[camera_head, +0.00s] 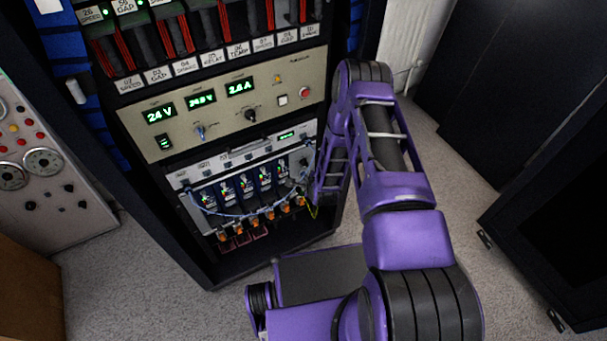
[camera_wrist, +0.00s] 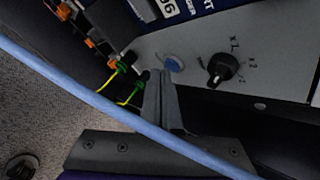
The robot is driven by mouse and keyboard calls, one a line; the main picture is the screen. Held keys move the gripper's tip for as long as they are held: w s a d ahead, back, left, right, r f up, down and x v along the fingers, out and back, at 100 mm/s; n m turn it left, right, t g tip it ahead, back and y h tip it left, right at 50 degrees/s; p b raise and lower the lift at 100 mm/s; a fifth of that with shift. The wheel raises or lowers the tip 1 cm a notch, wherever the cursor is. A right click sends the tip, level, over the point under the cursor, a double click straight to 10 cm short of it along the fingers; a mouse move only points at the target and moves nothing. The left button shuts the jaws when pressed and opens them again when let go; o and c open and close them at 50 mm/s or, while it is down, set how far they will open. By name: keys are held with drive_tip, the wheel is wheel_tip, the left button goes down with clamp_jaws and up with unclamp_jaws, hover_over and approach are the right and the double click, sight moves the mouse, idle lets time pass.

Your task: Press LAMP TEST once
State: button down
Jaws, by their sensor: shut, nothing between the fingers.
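In the wrist view my gripper (camera_wrist: 160,78) is shut and empty. Its fingertips point at a light grey panel (camera_wrist: 200,36). A round blue button (camera_wrist: 174,64) sits on this panel, just beyond and slightly right of the fingertips. I cannot tell whether they touch it. A black pointer knob (camera_wrist: 222,68) with scale marks is right of the button. No LAMP TEST lettering is readable in either view. In the head view my arm reaches to the lower white module panel (camera_head: 238,162), and my gripper is hidden behind the arm there.
A blue cable (camera_wrist: 90,98) crosses the wrist view close in front of my gripper. Green-yellow leads (camera_wrist: 124,68) plug in to its left. Above the module is a beige panel (camera_head: 290,65) with green displays, a white button (camera_head: 283,100) and a red button (camera_head: 305,93).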

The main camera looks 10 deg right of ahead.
drive_tip(key=shift+w+a, duration=0.15)
drive_tip(key=shift+w, duration=0.2)
idle(0.8)
drive_tip(key=shift+s, duration=0.1)
drive_tip(key=shift+s+d, duration=0.25)
drive_tip(key=shift+s, duration=0.4)
drive_tip(key=shift+s+d+p, duration=0.2)
drive_tip(key=shift+s+d, duration=0.05)
drive_tip(key=shift+s, duration=0.55)
drive_tip(key=shift+s+d+p, duration=0.15)
drive_tip(key=shift+s+d, duration=0.1)
drive_tip(key=shift+s, duration=0.55)
drive_tip(key=shift+s+d+p, duration=0.2)
drive_tip(key=shift+s+d, duration=0.05)
drive_tip(key=shift+s, duration=0.55)
